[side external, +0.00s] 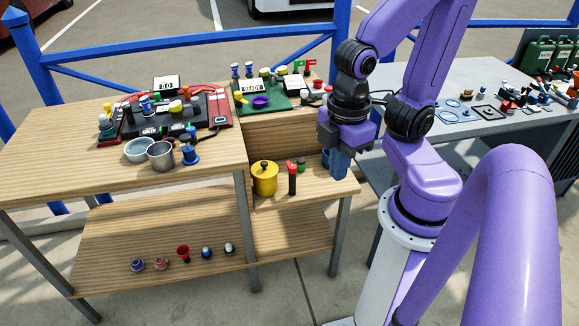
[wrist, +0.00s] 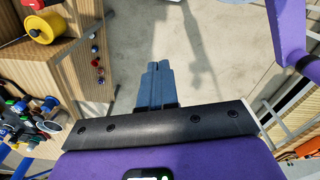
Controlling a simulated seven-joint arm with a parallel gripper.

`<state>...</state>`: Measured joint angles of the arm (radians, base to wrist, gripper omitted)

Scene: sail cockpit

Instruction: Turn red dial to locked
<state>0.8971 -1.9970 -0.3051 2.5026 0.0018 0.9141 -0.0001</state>
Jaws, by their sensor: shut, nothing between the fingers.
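My gripper (side external: 337,168) points down over the right end of the low wooden step, with blue fingers shut and empty. In the wrist view the closed fingers (wrist: 158,68) show against bare pavement. No red dial can be made out for certain. Red parts show on the red and black console (side external: 218,112) on the left table, well to the left of my gripper. A red-topped black handle (side external: 291,172) stands on the step, left of and apart from my gripper. Dial marks and the locked position are too small to read.
A yellow pot (side external: 264,178) stands on the step and shows in the wrist view (wrist: 42,28). A green panel (side external: 262,102) sits behind it. Metal cups (side external: 161,156) stand on the left table (side external: 60,150). Small knobs, one red (side external: 183,252), lie on the lower shelf. A grey table (side external: 455,75) stands right.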

